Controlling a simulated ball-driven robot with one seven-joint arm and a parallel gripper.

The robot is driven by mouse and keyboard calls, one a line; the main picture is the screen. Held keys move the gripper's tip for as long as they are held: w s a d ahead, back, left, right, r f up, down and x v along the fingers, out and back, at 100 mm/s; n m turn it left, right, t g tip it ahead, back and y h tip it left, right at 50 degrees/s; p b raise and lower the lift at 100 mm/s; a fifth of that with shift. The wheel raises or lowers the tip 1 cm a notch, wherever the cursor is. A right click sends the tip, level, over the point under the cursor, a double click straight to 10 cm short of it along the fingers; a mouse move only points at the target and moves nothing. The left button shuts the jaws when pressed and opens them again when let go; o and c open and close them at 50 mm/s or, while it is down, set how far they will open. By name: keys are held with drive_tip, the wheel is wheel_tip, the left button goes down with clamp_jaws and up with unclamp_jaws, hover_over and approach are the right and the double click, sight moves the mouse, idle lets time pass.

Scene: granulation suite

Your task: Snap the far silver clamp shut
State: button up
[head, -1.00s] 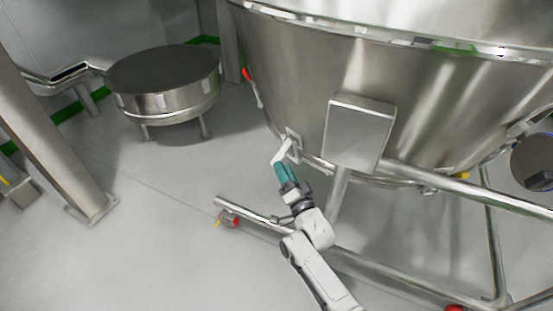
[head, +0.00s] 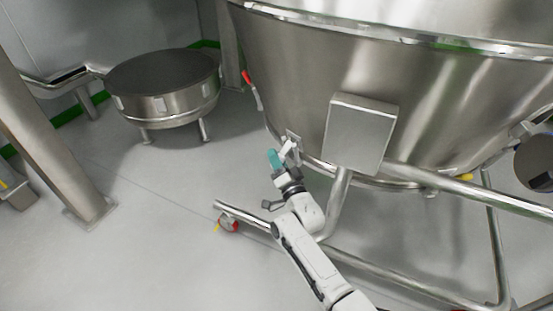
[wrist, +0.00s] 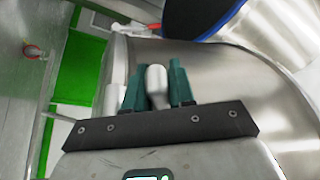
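The far silver clamp shows in the head view as a plate and pale lever (head: 287,148) on the lower left wall of the big steel vessel (head: 300,70). My gripper (head: 274,159) has teal fingers and is right beside the lever, on its left in the head view. In the wrist view a pale, rounded handle (wrist: 157,82), which looks like the clamp's lever, stands between the two fingertips (wrist: 156,92) and fills most of the gap. I cannot tell whether the fingers press on it. The clamp's latch is too small to make out.
A red-tipped lever (head: 249,84) sits further along the vessel; red also shows in the wrist view (wrist: 155,27). A grey box (head: 361,134) is right of the clamp. A tubular frame (head: 400,279) with a caster (head: 229,224) runs below.

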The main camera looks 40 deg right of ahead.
clamp_jaws()
idle(0.3)
drive_tip(key=r+m+p, duration=0.1)
drive_tip(key=p, duration=0.1)
drive_tip(key=a+r+m+g+p, duration=0.1)
drive_tip(key=m+p, duration=0.1)
drive_tip(key=shift+h+p, duration=0.3)
drive_tip(key=r+m+g+p, duration=0.1)
drive_tip(key=m+p, duration=0.1)
drive_tip(key=p, duration=0.1)
drive_tip(key=r+m+g+p, duration=0.1)
drive_tip(key=m+p, duration=0.1)
drive_tip(key=p, duration=0.1)
drive_tip(key=shift+a, duration=0.2)
drive_tip(key=r+m+p, duration=0.1)
drive_tip(key=m+p, duration=0.1)
drive_tip(key=p, duration=0.1)
drive_tip(key=m+g+y+p, duration=0.1)
drive_tip(key=m+p, duration=0.1)
drive_tip(key=p, duration=0.1)
drive_tip(key=shift+r+p, duration=0.3)
drive_tip(key=shift+r, duration=0.05)
drive_tip(key=m+p, duration=0.1)
drive_tip(key=m+g+p, duration=0.1)
drive_tip(key=p, duration=0.1)
drive_tip(key=shift+d+r+y, duration=0.3)
drive_tip(key=shift+r, duration=0.1)
drive_tip(key=shift+m+p, duration=0.3)
drive_tip(key=shift+p, duration=0.05)
